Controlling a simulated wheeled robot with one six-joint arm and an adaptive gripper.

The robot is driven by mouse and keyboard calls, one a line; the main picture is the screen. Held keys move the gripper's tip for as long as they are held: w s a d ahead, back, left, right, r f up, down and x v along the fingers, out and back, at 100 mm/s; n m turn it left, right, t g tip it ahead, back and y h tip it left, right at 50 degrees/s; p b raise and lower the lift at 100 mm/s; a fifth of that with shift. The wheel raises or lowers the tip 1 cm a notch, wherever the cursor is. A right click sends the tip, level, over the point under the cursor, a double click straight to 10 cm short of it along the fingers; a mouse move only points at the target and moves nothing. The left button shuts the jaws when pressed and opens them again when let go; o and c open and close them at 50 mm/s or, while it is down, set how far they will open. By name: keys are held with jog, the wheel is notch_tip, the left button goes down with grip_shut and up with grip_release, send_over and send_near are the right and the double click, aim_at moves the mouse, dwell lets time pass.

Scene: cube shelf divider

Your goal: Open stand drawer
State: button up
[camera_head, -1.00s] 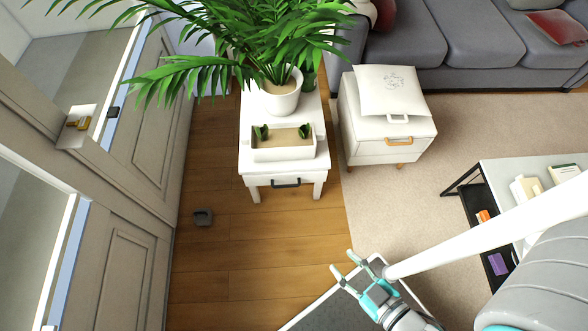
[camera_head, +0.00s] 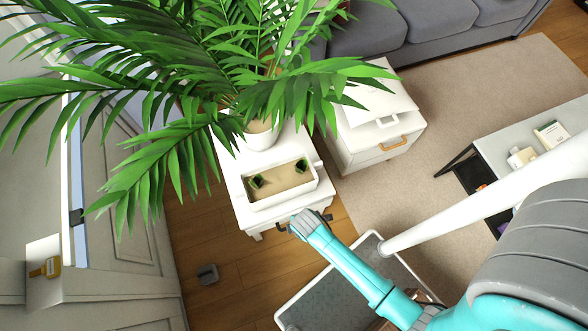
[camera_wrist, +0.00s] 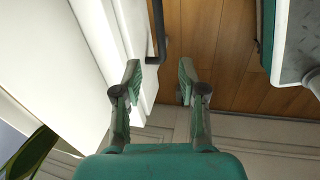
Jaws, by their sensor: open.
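The white stand (camera_head: 235,182) is at the centre of the head view, with a drawer in its front. The drawer's dark bar handle (camera_head: 282,227) is partly hidden behind my gripper (camera_head: 303,222). In the wrist view the handle (camera_wrist: 158,30) comes down from the top edge beside the white front (camera_wrist: 118,45). My gripper (camera_wrist: 160,75) is open there, its fingers apart and empty. The handle's near end shows in line with the gap, around the fingertips. I cannot tell whether the fingers touch it. The drawer looks shut, but my arm covers part of its front.
A planter box (camera_head: 282,186) and a potted palm (camera_head: 262,136) stand on top of the stand. A white cabinet (camera_head: 380,150) is to the right. A small dark object (camera_head: 207,273) lies on the wooden floor (camera_head: 235,255). A sofa (camera_head: 420,35) is behind.

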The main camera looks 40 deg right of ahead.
jog(key=shift+n+g, duration=0.3)
jog(key=w+f, duration=0.1)
jog(key=f, duration=0.2)
jog(key=w+f, duration=0.1)
jog(key=f, duration=0.7)
jog(key=shift+w+d, duration=0.25)
jog(key=shift+w, duration=0.15)
grip_shut()
